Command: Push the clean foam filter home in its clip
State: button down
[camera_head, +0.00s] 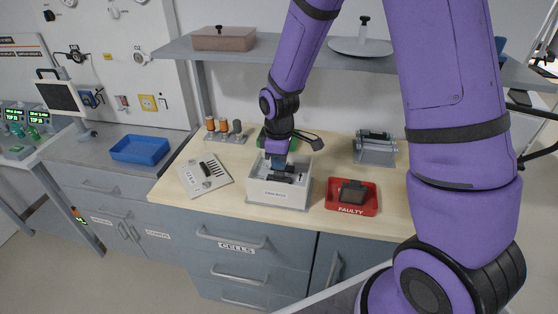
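A white open-topped housing (279,194) with a small unreadable front label stands at the middle of the wooden worktop. Dark parts (284,178) show inside it; I cannot tell whether one is the clean foam filter, and no clip can be made out. My gripper (278,163) points down into the housing's opening from above. A small blue-grey patch shows at its tip, too small to name. The fingers are too small and hidden to tell open from shut or whether they touch anything.
A red tray (343,208) marked FAULTY holds a dark grey block (352,192) to the right. A grey device (375,149) stands behind it. A pale panel (205,175) and several orange-topped and grey cylinders (223,127) are left. A shelf (310,50) hangs above the worktop.

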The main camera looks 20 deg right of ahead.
jog(key=shift+f, duration=1.05)
dwell(0.6)
jog(key=shift+r, duration=3.55)
jog(key=shift+d+r, duration=0.1)
jog(key=shift+r, duration=0.2)
jog(key=s+d+r+m+t, duration=0.1)
jog(key=s+d+r+m, duration=0.2)
jog(key=r, duration=0.5)
jog(key=s+d+r+m+t, duration=0.1)
jog(key=s+r+m+t, duration=0.1)
jog(key=s+r, duration=0.5)
jog(key=s+d+r+m+t, duration=0.2)
jog(key=s+r+m, duration=0.4)
jog(key=s, duration=0.7)
jog(key=shift+s+d+r, duration=0.35)
jog(key=shift+s+r, duration=0.05)
jog(key=shift+r, duration=1)
